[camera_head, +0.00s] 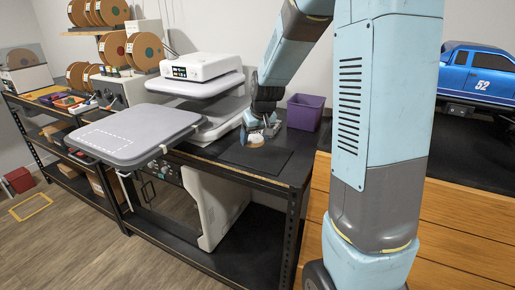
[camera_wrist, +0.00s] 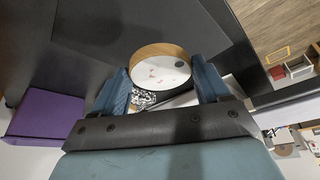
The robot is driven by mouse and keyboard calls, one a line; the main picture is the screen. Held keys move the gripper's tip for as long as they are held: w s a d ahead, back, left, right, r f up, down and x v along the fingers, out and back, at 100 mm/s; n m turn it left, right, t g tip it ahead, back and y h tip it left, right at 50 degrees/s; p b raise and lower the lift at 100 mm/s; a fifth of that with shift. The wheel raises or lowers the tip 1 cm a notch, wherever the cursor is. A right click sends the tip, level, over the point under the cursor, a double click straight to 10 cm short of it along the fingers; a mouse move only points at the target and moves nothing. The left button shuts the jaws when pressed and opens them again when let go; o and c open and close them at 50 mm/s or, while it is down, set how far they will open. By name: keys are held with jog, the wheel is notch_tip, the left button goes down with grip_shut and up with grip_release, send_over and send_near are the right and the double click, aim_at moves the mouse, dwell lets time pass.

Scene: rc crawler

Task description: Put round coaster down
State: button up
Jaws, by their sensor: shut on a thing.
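The round coaster (camera_head: 256,140) has a pale face and shows at my gripper (camera_head: 262,127) in the head view, over the dark square mat (camera_head: 262,163) on the black bench. In the wrist view the coaster (camera_wrist: 168,72) shows a white face with small red marks and a tan rim. It sits between the two blue fingers of my gripper (camera_wrist: 161,82), which are shut on it. Whether the coaster touches the mat cannot be told.
A purple bin (camera_head: 305,111) stands just behind and right of the mat. A grey heat-press-like machine (camera_head: 135,135) with a wide plate is to the left. Filament-like spools (camera_head: 145,50) stand at the back left. A blue toy truck (camera_head: 478,72) is at far right.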

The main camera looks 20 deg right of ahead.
aim_at(258, 156)
jog(key=shift+w+d+f, duration=0.3)
jog(key=shift+d+f, duration=0.05)
jog(key=shift+f, duration=0.2)
jog(key=shift+w+d+f, duration=0.3)
jog(key=shift+f, duration=0.25)
jog(key=shift+w+f, duration=0.1)
jog(key=shift+f, duration=1.5)
jog(key=shift+f, duration=0.25)
jog(key=o, duration=1)
jog(key=shift+r, duration=0.2)
jog(key=a+v, duration=0.1)
jog(key=v, duration=1.1)
jog(key=shift+m+t+h, duration=0.3)
jog(key=shift+m+t, duration=0.3)
jog(key=shift+m, duration=0.1)
jog(key=s+r, duration=0.3)
jog(key=s, duration=0.6)
jog(key=s+a+r, duration=0.1)
jog(key=s+r, duration=0.2)
jog(key=s, duration=0.6)
jog(key=s+r, duration=0.3)
jog(key=s, duration=0.6)
jog(key=shift+s+a+r, duration=0.15)
jog(key=shift+a+r, duration=0.05)
jog(key=shift+r, duration=0.05)
